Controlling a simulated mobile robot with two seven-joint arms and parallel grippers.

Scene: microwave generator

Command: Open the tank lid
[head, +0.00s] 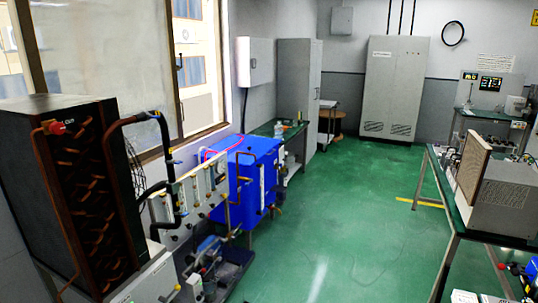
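A blue box-shaped tank (246,172) stands left of the middle, against the wall below the window. Its top looks flat and closed, but I cannot make out a separate lid edge or handle. Copper-coloured pipes and a vertical gauge are on its front. Neither of my grippers can be made out in the head view.
A tall black cabinet (75,180) with brown coils, a panel of flow meters (190,195) and low pumps and pipes (210,255) stand left. A bench (440,178) with a grey box unit (500,200) stands right. The green floor (345,210) between is clear.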

